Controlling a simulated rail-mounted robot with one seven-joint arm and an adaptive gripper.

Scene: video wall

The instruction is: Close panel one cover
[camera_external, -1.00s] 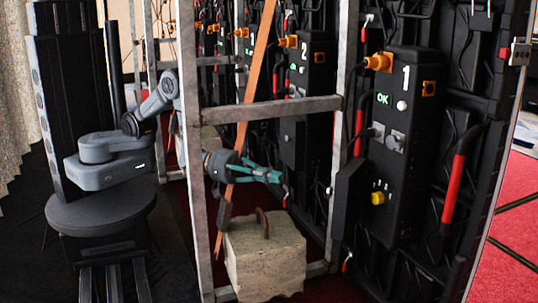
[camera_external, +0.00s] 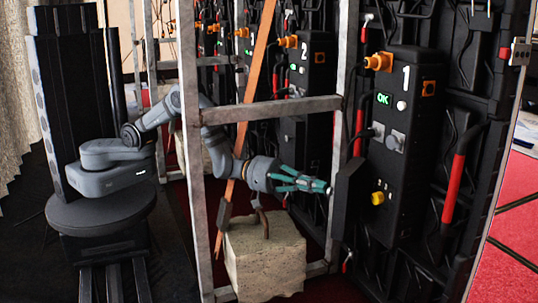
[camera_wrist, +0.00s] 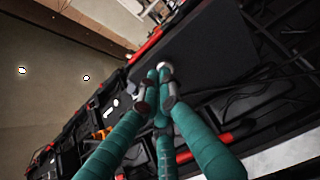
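The panel one box (camera_external: 405,110) is black, marked with a white 1 and a lit green OK sign. Its cover (camera_external: 347,200) is a dark flap swung open, standing out at the box's left edge. My gripper (camera_external: 326,187) has teal fingers and is just left of the cover's lower left edge. In the wrist view, the fingertips of my gripper (camera_wrist: 161,78) are drawn together. The cover (camera_wrist: 215,45) shows there as a dark flat plate beyond them. A small pale round piece is right at the tips; contact with it is unclear.
A grey metal frame (camera_external: 337,130) stands between my base and the panels. A stone-like block (camera_external: 265,262) sits below my gripper. Panel two (camera_external: 305,70) stands to the left. Red handles and a yellow knob (camera_external: 378,198) are at panel one.

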